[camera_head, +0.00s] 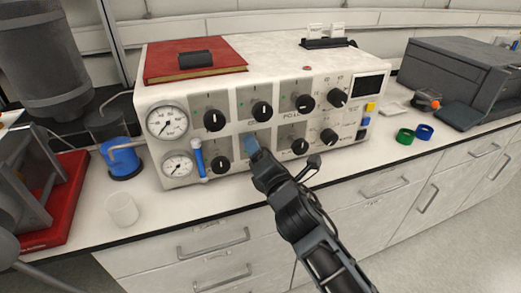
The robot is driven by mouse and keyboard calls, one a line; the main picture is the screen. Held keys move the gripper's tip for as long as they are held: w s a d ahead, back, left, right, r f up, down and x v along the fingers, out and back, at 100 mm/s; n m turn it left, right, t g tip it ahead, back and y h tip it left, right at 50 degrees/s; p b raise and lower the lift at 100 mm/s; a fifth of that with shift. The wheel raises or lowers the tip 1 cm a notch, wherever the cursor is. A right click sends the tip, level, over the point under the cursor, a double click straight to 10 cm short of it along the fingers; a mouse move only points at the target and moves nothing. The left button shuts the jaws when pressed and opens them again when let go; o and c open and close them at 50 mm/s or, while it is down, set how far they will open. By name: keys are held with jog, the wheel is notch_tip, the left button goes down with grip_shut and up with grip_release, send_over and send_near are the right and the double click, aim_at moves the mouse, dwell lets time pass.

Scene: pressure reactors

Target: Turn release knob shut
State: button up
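A white control unit (220,88) stands on the bench with two rows of black knobs on its front. The upper row includes knobs (214,120), (262,110) and others to the right. The lower row shows a left knob (220,164), a middle-right knob (299,146) and a right knob (329,136). Labels are too small to tell which is the release knob. My gripper (251,145) is at the lower row, its bluish fingertips in front of the panel between the left and middle-right knobs. It hides that spot, so any knob there, contact and finger opening cannot be told.
Two gauges (168,121) and a blue-and-white handle (198,158) are at the unit's left. A red book (190,58) lies on top. A white cup (122,208) stands front left. Drawers (215,245) are below.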

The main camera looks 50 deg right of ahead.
jog(key=shift+c, duration=0.4)
jog(key=c, duration=1)
jog(key=shift+f+m, duration=0.1)
jog(key=shift+m, duration=0.3)
jog(key=m+b, duration=0.2)
jog(key=m, duration=0.2)
jog(key=shift+m, duration=0.3)
jog(key=m+b, duration=0.3)
jog(key=m, duration=0.3)
jog(key=shift+f+m, duration=0.15)
jog(key=shift+m, duration=0.15)
jog(key=m+b, duration=0.3)
jog(key=m, duration=0.3)
jog(key=shift+f+b, duration=0.1)
jog(key=shift+b, duration=0.2)
jog(key=m+b, duration=0.2)
jog(key=m, duration=0.3)
jog(key=shift+m, duration=0.3)
jog(key=shift+b, duration=0.3)
